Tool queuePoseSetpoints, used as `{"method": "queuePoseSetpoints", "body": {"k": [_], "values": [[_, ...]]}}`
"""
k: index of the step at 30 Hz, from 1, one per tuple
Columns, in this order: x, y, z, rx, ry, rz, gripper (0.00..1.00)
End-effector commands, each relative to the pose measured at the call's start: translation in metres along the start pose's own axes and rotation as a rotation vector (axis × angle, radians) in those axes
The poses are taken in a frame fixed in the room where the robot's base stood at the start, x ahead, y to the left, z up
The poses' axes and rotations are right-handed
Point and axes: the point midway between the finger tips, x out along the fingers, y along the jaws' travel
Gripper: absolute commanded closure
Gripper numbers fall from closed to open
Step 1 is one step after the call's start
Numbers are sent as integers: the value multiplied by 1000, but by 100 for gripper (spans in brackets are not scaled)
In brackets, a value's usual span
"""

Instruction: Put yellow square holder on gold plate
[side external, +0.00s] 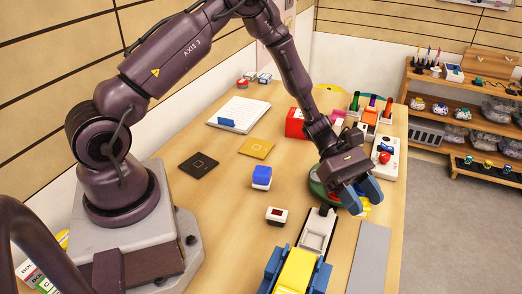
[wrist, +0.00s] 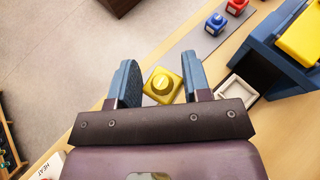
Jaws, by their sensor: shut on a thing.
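The yellow square holder (wrist: 163,85) has a round knob on top and sits between the two blue fingers of my gripper (wrist: 162,72) in the wrist view. My gripper is shut on it. In the side view my gripper (side external: 363,197) is at the right part of the table, and only a bit of yellow shows by its fingers. The gold plate (side external: 257,148) is a flat square with a small outlined square, lying mid-table to the left of my gripper. It is not in the wrist view.
A black plate (side external: 198,165) lies beside the gold one. A red box (side external: 295,122) stands behind.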

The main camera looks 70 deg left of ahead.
Motion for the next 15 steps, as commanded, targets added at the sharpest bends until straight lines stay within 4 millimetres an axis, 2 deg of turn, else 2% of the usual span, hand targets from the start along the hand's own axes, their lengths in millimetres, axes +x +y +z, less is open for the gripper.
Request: {"method": "queuePoseSetpoints", "body": {"k": [1, 5, 8, 12, 15], "values": [[-30, 4, -11, -33, 2, 76, 78], [-96, 3, -36, -110, 1, 261, 78], [-147, -9, -54, -174, 2, 417, 78], [-215, -38, -76, -275, 2, 661, 78], [-254, -65, -86, -350, 1, 839, 78]]}}
